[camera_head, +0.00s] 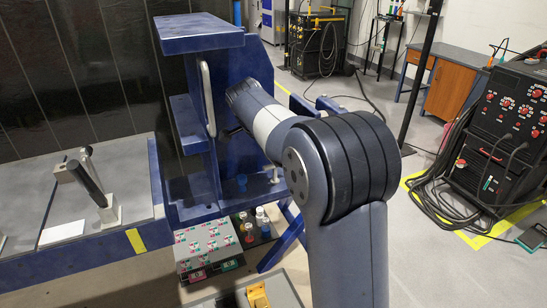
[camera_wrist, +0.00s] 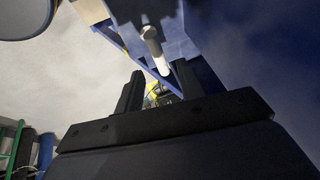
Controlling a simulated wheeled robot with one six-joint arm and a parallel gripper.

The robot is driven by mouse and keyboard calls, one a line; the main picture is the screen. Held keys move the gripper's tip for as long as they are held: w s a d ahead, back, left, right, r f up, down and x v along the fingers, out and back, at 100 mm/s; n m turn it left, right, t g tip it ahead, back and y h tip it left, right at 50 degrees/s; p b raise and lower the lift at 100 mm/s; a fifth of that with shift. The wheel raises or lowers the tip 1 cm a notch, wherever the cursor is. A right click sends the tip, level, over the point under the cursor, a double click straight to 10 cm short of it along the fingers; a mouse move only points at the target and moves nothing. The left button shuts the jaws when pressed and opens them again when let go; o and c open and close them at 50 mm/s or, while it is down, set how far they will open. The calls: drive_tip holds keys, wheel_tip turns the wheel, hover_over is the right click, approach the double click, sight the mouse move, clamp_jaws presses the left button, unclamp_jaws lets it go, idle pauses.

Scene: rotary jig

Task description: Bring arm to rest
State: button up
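My arm reaches from the lower right of the head view to the blue jig (camera_head: 200,34). My gripper is mostly hidden in the head view behind my own arm and the jig. In the wrist view my gripper (camera_wrist: 159,90) has its two dark fingers apart, with nothing held between them. A pale cylindrical pin (camera_wrist: 154,50) hangs from a blue part just beyond the fingers. I cannot tell how far it is from them. The jig carries a pale vertical handle (camera_head: 207,98) on its side.
A grey-topped bench (camera_head: 118,153) with a toggle clamp (camera_head: 92,183) stands left. Below the jig are a patterned box (camera_head: 207,243) and small bottles (camera_head: 249,231). Welding machines (camera_head: 505,135) with cables stand right, near a wooden cabinet (camera_head: 452,85). Some floor between is clear.

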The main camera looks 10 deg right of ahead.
drive_tip(key=shift+f, duration=0.1)
drive_tip(key=x, duration=0.7)
drive_tip(key=shift+w+d+f, duration=0.1)
drive_tip(key=shift+d+f, duration=0.1)
drive_tip(key=shift+f, duration=0.05)
drive_tip(key=shift+w+r+n+p, duration=0.1)
drive_tip(key=shift+r+n+p, duration=0.1)
drive_tip(key=shift+n+p, duration=0.1)
drive_tip(key=shift+a+n+t, duration=0.1)
drive_tip(key=shift+n+t, duration=0.2)
drive_tip(key=shift+n, duration=0.1)
drive_tip(key=shift+f, duration=0.1)
